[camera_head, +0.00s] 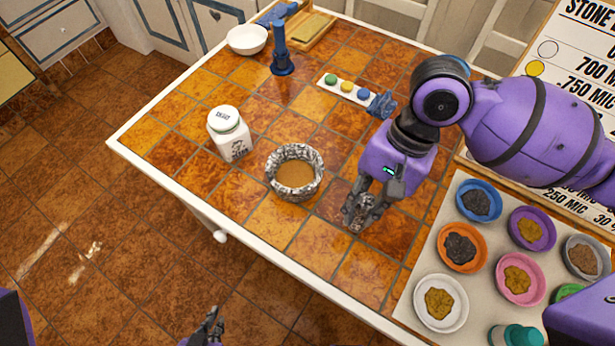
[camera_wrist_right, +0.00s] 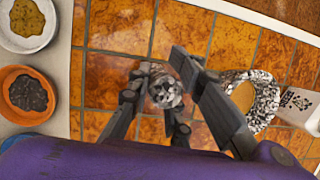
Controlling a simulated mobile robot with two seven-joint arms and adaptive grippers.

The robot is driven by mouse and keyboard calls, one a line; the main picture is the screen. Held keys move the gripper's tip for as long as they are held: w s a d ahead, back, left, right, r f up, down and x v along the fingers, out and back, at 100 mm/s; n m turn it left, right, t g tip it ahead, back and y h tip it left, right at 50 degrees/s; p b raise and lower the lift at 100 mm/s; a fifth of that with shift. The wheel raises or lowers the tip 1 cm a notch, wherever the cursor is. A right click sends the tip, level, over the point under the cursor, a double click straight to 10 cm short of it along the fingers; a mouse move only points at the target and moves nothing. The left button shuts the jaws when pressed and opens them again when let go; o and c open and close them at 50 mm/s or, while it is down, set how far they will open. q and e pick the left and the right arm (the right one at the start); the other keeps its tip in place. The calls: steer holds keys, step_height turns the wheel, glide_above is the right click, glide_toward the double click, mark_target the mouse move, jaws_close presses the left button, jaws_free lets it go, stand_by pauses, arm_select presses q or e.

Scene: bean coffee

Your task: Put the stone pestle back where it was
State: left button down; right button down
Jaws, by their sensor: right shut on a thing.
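The stone pestle (camera_head: 357,216) is a short speckled grey-and-white piece, mostly hidden by the fingers. My right gripper (camera_head: 364,203) is shut on it, pointing down, just right of the mortar. In the right wrist view the pestle (camera_wrist_right: 165,92) shows end-on between the fingers of my right gripper (camera_wrist_right: 163,78). I cannot tell whether it touches the tiles. The speckled stone mortar (camera_head: 295,151) stands upright and holds brown powder; it also shows in the right wrist view (camera_wrist_right: 266,97). My left gripper (camera_head: 207,328) is at the bottom edge, off the counter; its opening is unclear.
A white lidded jar (camera_head: 231,137) stands left of the mortar. Behind are a blue upright tool (camera_head: 280,55), a white bowl (camera_head: 247,38) and a strip with coloured buttons (camera_head: 347,89). Coloured powder bowls, including an orange one (camera_head: 462,248), sit at right. Tiles in front of the mortar are clear.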

steer(key=shift+f, duration=0.2)
steer(key=c, duration=1.6)
jaws_free()
steer(key=shift+f, duration=0.15)
steer(key=shift+o, duration=0.2)
steer(key=p+v, duration=0.2)
steer(key=v, duration=1)
steer(key=shift+a, duration=0.1)
